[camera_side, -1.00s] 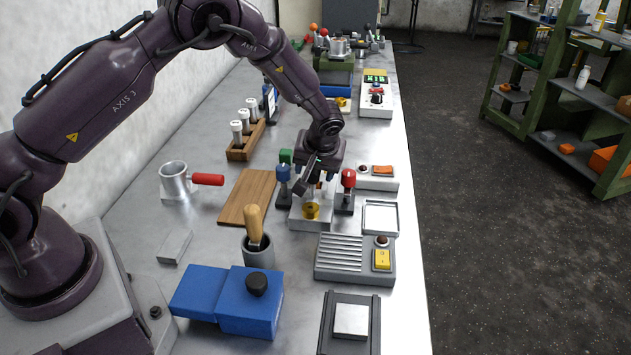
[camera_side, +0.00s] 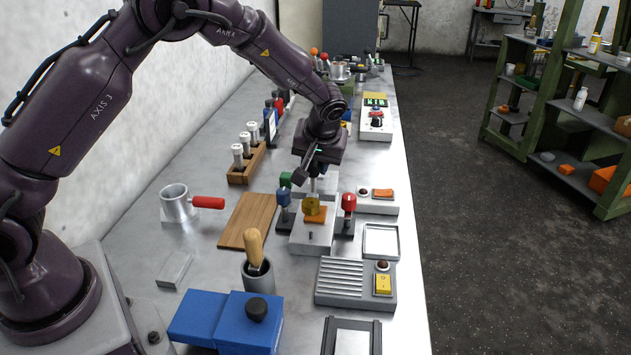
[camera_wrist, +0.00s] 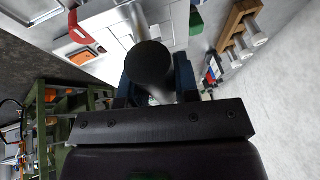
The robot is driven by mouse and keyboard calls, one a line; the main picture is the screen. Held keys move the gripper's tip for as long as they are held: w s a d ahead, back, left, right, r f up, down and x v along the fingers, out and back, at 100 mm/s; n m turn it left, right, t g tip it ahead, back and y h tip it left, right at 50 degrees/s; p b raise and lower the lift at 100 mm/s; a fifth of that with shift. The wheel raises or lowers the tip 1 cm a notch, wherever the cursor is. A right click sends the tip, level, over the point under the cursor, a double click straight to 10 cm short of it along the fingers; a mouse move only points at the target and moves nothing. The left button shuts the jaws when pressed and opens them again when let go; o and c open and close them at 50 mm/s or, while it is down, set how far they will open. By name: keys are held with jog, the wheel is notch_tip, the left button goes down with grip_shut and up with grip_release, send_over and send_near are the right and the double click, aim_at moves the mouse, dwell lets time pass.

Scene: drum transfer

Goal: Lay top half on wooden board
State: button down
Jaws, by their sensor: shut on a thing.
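The wooden board (camera_side: 247,220) lies flat and bare on the bench, left of the clamp fixture. My gripper (camera_side: 316,180) is above the back of that fixture, right of and higher than the board, shut on a part I take as the top half. In the wrist view a dark round end (camera_wrist: 150,62) with a pale grey shaft shows between the jaws of my gripper (camera_wrist: 155,90). The held part is mostly hidden in the side view.
Blue (camera_side: 283,200), red (camera_side: 348,203) and green (camera_side: 286,180) knobbed clamps stand around the fixture. A mug-like metal pot (camera_side: 175,202) with a red handle is left of the board. A wooden rack (camera_side: 240,175) stands behind it; a brush cup (camera_side: 258,280) stands in front.

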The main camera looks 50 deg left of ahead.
jog(key=s+r, duration=0.6)
jog(key=r, duration=0.2)
jog(key=s+a+f, duration=0.2)
jog(key=s+a, duration=0.1)
jog(key=s, duration=0.6)
jog(key=s+a+f, duration=0.2)
jog(key=s+f, duration=0.1)
jog(key=s, duration=0.6)
send_over(251, 218)
jog(key=shift+f, duration=6.45)
